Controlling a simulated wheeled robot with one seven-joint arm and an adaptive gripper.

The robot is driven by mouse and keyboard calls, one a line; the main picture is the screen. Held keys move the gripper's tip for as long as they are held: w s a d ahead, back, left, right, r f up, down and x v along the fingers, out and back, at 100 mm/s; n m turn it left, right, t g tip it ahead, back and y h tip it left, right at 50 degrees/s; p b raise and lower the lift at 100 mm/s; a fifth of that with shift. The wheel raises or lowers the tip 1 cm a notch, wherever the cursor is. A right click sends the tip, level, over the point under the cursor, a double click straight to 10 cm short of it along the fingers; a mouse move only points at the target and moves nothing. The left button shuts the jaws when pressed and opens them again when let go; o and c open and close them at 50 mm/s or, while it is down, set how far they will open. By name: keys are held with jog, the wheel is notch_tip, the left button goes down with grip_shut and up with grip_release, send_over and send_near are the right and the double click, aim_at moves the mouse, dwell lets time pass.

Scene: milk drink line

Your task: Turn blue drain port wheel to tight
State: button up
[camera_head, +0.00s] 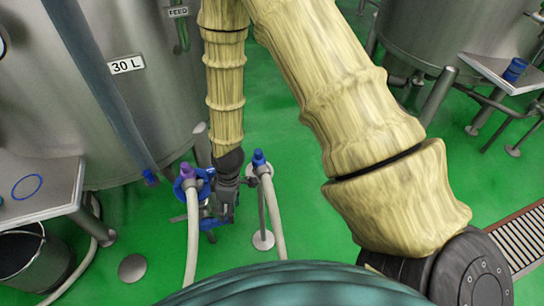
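A blue wheel (181,188) shows low beside the big tank, at the left of my gripper (226,212). Part of its rim is hidden behind a hose end and my gripper. More blue parts (209,223) show just below and left of the gripper. My gripper is dark and points down, close against the wheel. I cannot tell whether it touches the wheel, or whether its fingers are open or shut. No tight or loose marking can be read.
A hose with a purple end (186,171) hangs left of the gripper, and a hose with a blue end (259,159) on a stand is at its right. The steel tank (150,110) is close behind. A steel table (60,190) and bucket (24,254) stand left. Green floor (310,215) is clear at right.

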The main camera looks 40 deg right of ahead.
jog(key=s+d+f+m+p, duration=0.1)
jog(key=s+m, duration=0.1)
jog(key=s, duration=0.4)
jog(key=s+d+f+m+p, duration=0.1)
jog(key=s+f+m+p, duration=0.1)
jog(key=s, duration=0.4)
jog(key=s+d+f+m+h+p, duration=0.1)
jog(key=s+d+f+m, duration=0.1)
jog(key=s+m, duration=0.2)
jog(key=shift+s+f, duration=0.15)
jog(key=shift+s, duration=0.8)
jog(key=s, duration=0.1)
jog(key=s+d+m, duration=0.1)
jog(key=s+m, duration=0.1)
jog(key=s, duration=0.1)
jog(key=shift+s+d+f+h, duration=0.1)
jog(key=shift+d+f+h, duration=0.25)
jog(key=shift+f+h, duration=0.05)
